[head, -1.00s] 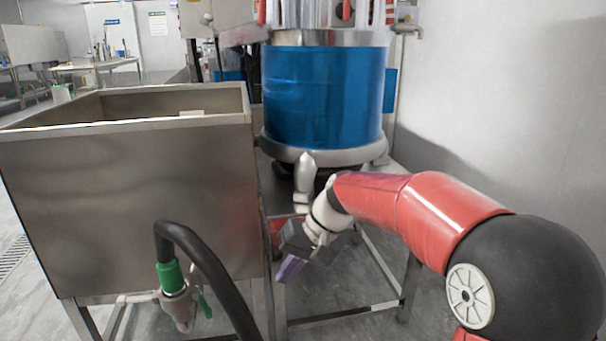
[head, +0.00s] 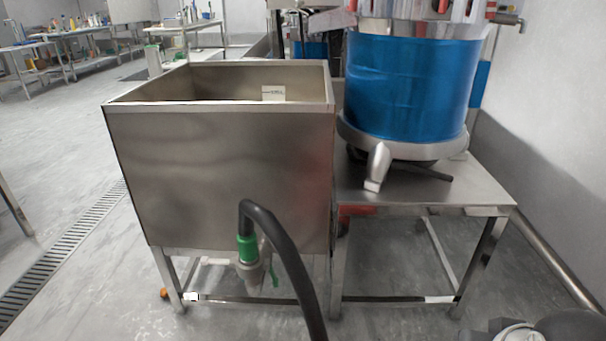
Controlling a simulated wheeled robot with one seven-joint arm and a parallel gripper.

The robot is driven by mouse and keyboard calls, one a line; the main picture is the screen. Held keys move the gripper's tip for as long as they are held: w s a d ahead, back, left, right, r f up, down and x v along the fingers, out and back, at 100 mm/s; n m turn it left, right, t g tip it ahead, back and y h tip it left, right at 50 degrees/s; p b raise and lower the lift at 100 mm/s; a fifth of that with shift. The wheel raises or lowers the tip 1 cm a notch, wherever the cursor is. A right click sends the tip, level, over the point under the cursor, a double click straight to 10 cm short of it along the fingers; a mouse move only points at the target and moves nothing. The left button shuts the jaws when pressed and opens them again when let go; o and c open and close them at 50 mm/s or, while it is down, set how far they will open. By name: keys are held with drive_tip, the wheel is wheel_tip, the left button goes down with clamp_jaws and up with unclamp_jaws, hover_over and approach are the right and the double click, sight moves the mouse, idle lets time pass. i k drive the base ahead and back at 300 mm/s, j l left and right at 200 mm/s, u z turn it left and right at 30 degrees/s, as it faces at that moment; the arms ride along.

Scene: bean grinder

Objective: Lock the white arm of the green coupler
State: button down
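The green coupler (head: 247,249) hangs below the front of the steel tank, on the end of a black hose (head: 284,250). A pale grey fitting (head: 252,275) sits under its green collar, and a thin green lever (head: 272,266) stands beside it on the right. My gripper is out of view; only a part of my arm shows at the bottom right corner.
The steel tank (head: 220,170) stands on legs at the centre left. To its right, a blue grinder drum (head: 410,85) with a metal spout stands on a steel table (head: 460,190). Floor is open at the left, with a drain grate (head: 75,245).

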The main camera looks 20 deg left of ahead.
sight(205, 260)
drive_tip(key=u, duration=1.65)
drive_tip(key=i+j, duration=0.1)
drive_tip(key=i, duration=0.55)
